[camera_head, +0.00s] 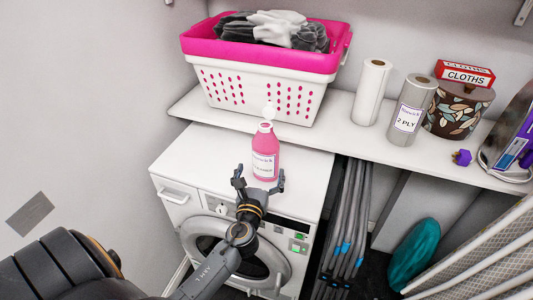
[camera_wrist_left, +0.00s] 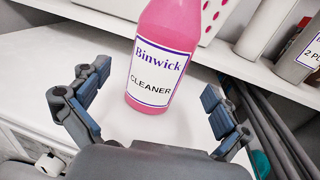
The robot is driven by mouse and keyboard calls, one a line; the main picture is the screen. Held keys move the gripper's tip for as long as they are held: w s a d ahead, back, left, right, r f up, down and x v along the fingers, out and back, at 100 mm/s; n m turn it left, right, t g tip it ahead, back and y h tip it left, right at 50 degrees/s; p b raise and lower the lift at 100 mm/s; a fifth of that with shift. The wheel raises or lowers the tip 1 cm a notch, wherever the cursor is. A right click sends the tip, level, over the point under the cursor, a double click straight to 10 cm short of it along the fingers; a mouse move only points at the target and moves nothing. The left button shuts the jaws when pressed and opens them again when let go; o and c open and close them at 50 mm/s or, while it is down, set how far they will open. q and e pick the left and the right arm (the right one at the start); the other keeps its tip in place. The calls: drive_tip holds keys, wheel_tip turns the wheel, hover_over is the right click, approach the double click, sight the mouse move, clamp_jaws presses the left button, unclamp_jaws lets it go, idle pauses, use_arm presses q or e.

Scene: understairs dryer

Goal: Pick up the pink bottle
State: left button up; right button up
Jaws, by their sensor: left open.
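The pink bottle (camera_head: 265,152) has a white cap and a white label, and stands upright on top of the white dryer (camera_head: 208,148). My left gripper (camera_head: 259,179) is open just in front of it. In the left wrist view the bottle (camera_wrist_left: 160,60) stands beyond and between the two spread fingers of the left gripper (camera_wrist_left: 152,100). Its label reads "Binwick CLEANER". The fingers do not appear to touch it. The bottle's top is cut off in that view. My right gripper is not in view.
Behind the bottle is a white shelf (camera_head: 330,129) with a pink and white laundry basket (camera_head: 262,88). A white roll (camera_head: 371,92), a grey roll (camera_head: 410,110) and a patterned pot (camera_head: 458,112) stand to the right. Folded grey poles (camera_head: 346,220) lean right of the dryer. The dryer top beside the bottle is clear.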

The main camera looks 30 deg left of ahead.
sight(264, 161)
use_arm(q)
drive_tip(key=x, duration=0.5)
drive_tip(key=shift+w+p, duration=0.4)
drive_tip(key=shift+s, duration=0.1)
drive_tip(key=c, duration=1.7)
drive_tip(key=shift+a+r, duration=0.1)
drive_tip(key=shift+r, duration=0.05)
drive_tip(key=shift+c, duration=0.2)
